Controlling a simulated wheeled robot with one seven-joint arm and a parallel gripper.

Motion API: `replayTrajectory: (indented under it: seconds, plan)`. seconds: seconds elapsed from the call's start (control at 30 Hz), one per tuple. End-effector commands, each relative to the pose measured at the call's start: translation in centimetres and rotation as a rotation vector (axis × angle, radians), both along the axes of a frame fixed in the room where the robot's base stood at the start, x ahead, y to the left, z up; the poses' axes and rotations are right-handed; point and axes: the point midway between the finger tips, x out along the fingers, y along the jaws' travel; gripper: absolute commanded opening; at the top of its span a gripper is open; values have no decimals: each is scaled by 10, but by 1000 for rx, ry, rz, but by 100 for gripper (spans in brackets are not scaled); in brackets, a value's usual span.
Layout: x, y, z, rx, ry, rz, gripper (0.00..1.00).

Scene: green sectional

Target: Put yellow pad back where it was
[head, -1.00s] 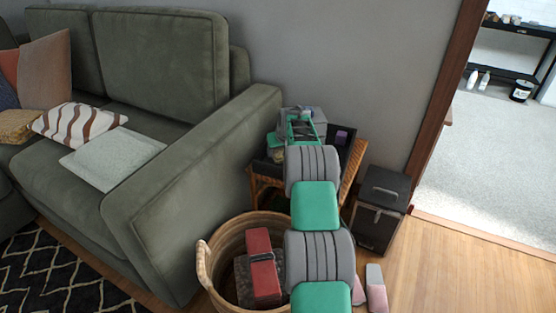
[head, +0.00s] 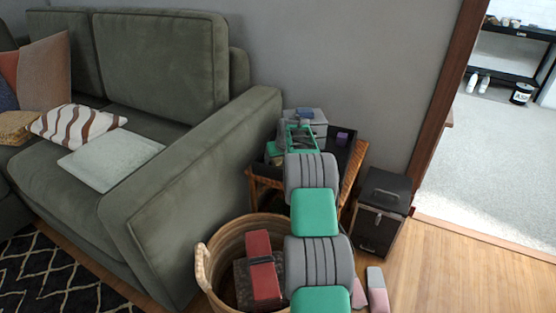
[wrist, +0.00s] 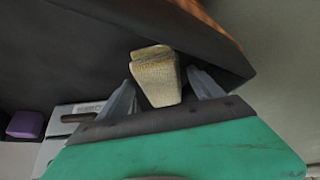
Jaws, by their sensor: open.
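The yellow pad (wrist: 157,78) shows in the wrist view as a small, worn yellowish block with a darker top edge. It is between the two grey fingers of my gripper (wrist: 160,76), with a visible gap on each side. The fingers are apart, and the pad is against the dark surface of the tray table. In the head view, my green and grey arm reaches over the black-topped tray table (head: 345,150) beside the sofa. The arm hides much of the tabletop, and I cannot make out the pad or fingertips clearly there.
A grey case (head: 318,122) and a small purple block (head: 342,138) are on the tray table; the purple block also shows in the wrist view (wrist: 26,125). A wicker basket (head: 215,262) with a red item (head: 262,265), a black box (head: 382,210) and the sofa (head: 190,190) crowd around.

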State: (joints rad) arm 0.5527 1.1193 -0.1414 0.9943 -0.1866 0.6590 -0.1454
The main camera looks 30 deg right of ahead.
Motion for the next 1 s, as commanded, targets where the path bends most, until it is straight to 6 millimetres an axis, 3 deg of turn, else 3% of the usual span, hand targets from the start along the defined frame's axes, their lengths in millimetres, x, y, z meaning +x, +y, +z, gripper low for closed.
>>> replayTrajectory:
  seconds: [0.17,0.6,0.83,0.93,1.0]
  plan:
    - [-2,0,11,-1,-2,0,76]
    - [-51,13,98,-1,-1,0,76]
    - [-58,17,109,0,2,2,76]
    - [-63,41,122,5,12,18,76]
    - [-75,80,139,15,34,42,76]
